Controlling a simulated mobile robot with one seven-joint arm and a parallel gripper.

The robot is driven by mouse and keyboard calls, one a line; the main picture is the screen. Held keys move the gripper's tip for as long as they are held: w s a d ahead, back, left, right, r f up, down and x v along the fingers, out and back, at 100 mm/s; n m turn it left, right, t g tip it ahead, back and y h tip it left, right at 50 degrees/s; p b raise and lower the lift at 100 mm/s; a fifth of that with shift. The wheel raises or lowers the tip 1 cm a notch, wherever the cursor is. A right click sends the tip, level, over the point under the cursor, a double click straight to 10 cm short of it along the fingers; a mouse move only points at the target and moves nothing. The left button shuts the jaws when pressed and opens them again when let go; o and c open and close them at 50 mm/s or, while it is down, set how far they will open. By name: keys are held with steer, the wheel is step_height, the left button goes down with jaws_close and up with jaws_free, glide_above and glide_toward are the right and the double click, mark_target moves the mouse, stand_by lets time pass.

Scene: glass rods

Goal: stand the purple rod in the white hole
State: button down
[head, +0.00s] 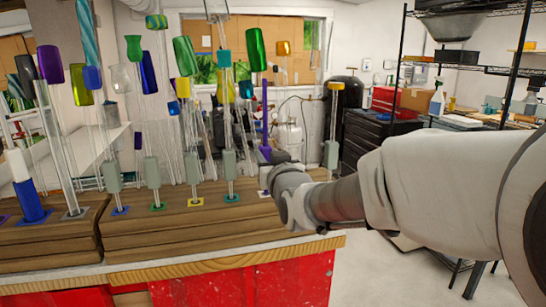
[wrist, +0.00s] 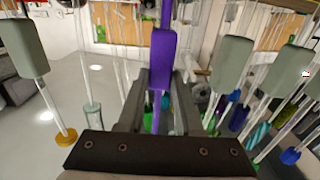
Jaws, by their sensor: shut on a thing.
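The purple rod (head: 265,112) stands about upright in the head view, at the right end of the wooden block. My gripper (head: 273,160) is shut on it near its thicker purple part. In the wrist view the purple rod (wrist: 161,60) rises between the fingers of my gripper (wrist: 163,90). A small white patch (head: 263,192) shows on the block below the gripper; it looks like the white hole's rim. The rod's lower end is hidden, so I cannot tell whether it is in the hole.
The wooden block (head: 180,222) holds several clear rods with grey sleeves and coloured glass tops, standing left of my gripper. One grey-sleeved rod (head: 332,125) stands close behind on the right. In the wrist view, grey sleeves (wrist: 233,62) flank the gripper on both sides.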

steer(key=shift+f, duration=0.15)
steer(key=c, duration=0.5)
jaws_free()
steer(key=b+v, duration=0.1)
steer(key=v, duration=1.6)
steer(key=s+d+f+m+g+h+p, duration=0.1)
steer(key=s+d+f+g+h+p, duration=0.1)
steer(key=s+d+g, duration=0.4)
steer(key=s+d+f+m+g+h+p, duration=0.2)
steer(key=s+d+f+g, duration=0.3)
steer(key=s, duration=0.5)
steer(key=shift+d+f+g+h+p, duration=0.4)
steer(key=shift+f+h+p, duration=0.1)
steer(key=shift+p, duration=0.4)
